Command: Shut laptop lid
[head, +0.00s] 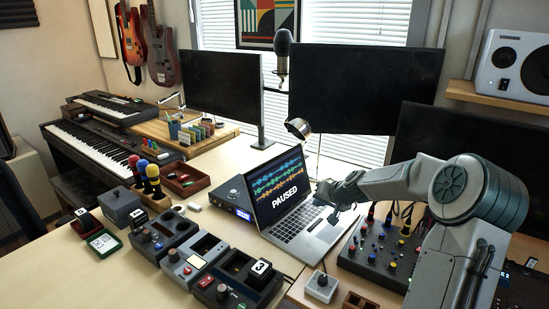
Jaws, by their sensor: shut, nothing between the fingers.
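The laptop (299,213) stands open on the desk in the middle of the head view. Its lid (277,187) is raised, and the screen shows coloured waveforms and the word PAUSED. Its keyboard faces up toward the front right. My arm reaches in from the right, and my gripper (337,211) is over the right part of the laptop's base, to the right of the lid. The gripper is shut and empty. It is small and dark here, and I cannot tell whether it touches the laptop.
A dark audio box (236,199) sits just left of the laptop. Several pedal-like units (194,262) stand in front left. A mixer (380,249) lies under my arm at right, with a small grey knob box (321,286) before it. Monitors (354,88) and a microphone (282,50) stand behind.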

